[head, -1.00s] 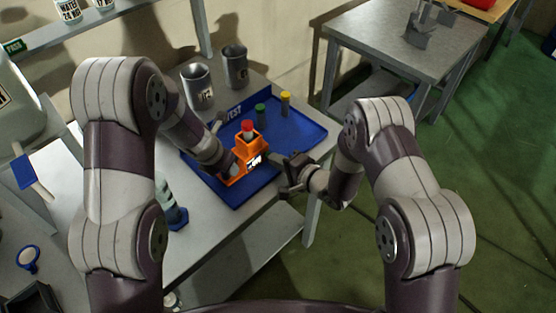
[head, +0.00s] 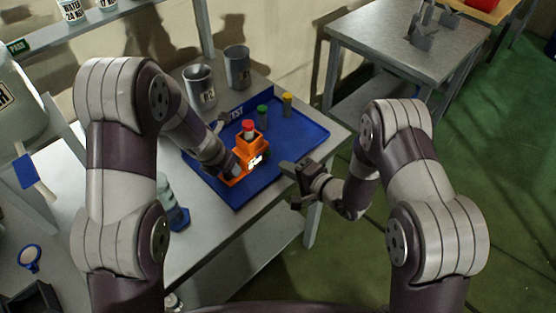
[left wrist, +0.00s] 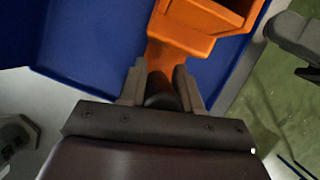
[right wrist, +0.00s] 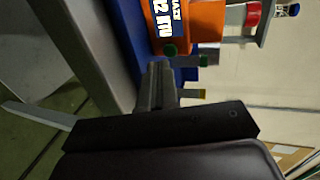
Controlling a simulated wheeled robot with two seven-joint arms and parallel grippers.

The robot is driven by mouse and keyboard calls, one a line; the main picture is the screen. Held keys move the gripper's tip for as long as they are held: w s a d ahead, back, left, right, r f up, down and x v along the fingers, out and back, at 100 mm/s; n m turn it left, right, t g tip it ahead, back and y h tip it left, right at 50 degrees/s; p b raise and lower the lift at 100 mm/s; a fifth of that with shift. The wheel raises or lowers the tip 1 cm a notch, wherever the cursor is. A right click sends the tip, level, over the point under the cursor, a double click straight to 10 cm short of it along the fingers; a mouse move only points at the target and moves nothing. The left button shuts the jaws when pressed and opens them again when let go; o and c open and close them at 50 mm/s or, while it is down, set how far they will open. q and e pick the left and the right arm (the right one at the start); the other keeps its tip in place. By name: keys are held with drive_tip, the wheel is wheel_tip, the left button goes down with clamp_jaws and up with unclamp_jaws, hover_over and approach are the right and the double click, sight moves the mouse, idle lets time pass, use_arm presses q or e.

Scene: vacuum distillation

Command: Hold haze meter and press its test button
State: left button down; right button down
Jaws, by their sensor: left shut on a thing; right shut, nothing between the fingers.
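The orange haze meter (head: 244,164) stands on the blue tray, with a red-capped vial (head: 248,129) in its top and a lit label on its side. My left gripper (left wrist: 162,92) is shut on the meter's dark handle at the left. My right gripper (right wrist: 158,88) is shut and empty. In the head view it is right of the meter, apart from it, near the tray's right edge (head: 290,170).
Green-capped (head: 262,115) and yellow-capped (head: 287,104) vials stand at the back of the blue tray (head: 300,145). Two grey metal cups (head: 237,68) are behind it. A second grey table (head: 390,45) is at back right. The tray's right front is clear.

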drive_tip(key=v, duration=0.8)
drive_tip(key=shift+s+d, duration=0.25)
drive_tip(key=shift+r, duration=0.1)
use_arm(q)
drive_tip(key=c, duration=0.7)
unclamp_jaws()
drive_tip(key=v, duration=1.2)
drive_tip(key=shift+w, duration=0.1)
drive_tip(key=o, duration=0.4)
drive_tip(key=shift+r, duration=0.1)
